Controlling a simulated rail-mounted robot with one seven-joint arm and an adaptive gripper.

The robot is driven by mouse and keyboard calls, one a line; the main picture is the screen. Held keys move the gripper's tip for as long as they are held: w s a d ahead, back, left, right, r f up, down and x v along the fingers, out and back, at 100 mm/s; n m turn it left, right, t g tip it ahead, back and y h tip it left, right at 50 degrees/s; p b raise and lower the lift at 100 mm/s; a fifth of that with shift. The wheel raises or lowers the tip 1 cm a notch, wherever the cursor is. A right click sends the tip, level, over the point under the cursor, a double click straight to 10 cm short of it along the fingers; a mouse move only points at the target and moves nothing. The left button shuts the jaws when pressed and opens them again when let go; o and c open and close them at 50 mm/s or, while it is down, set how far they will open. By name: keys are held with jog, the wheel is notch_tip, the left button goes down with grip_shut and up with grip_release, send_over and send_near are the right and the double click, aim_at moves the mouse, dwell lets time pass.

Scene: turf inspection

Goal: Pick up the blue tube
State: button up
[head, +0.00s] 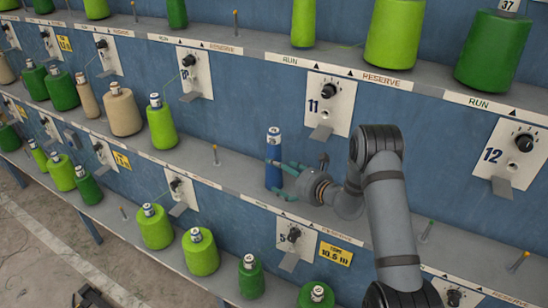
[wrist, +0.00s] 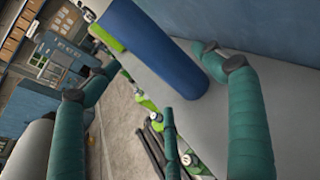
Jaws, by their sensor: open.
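The blue tube (head: 273,160) stands upright on the middle shelf in the head view, with a pale top and dark marks. My gripper (head: 282,180) is at the tube's right side, its teal fingers reaching toward it at the tube's lower half. In the wrist view the blue tube (wrist: 165,48) appears tilted between the spread teal fingers of my gripper (wrist: 165,85). The fingers are open, and I cannot tell whether any of them touches the tube.
The grey middle shelf (head: 235,166) has bare pegs, including one (head: 215,155) left of the tube. A light green spool (head: 162,125) stands farther left. A panel marked 11 (head: 328,104) is on the blue wall above. Green spools (head: 200,252) stand on the lower shelf.

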jog(key=shift+r+p+x, duration=0.1)
jog(key=shift+p+x, duration=0.5)
jog(key=shift+x, duration=0.85)
jog(key=shift+r+p+x, duration=0.15)
jog(key=shift+p+x, duration=0.45)
jog(key=shift+x, duration=0.85)
jog(key=shift+w+d, duration=0.1)
jog(key=shift+w, duration=0.05)
jog(key=shift+c, duration=0.4)
jog(key=c, duration=1.1)
jog(key=shift+c, duration=0.5)
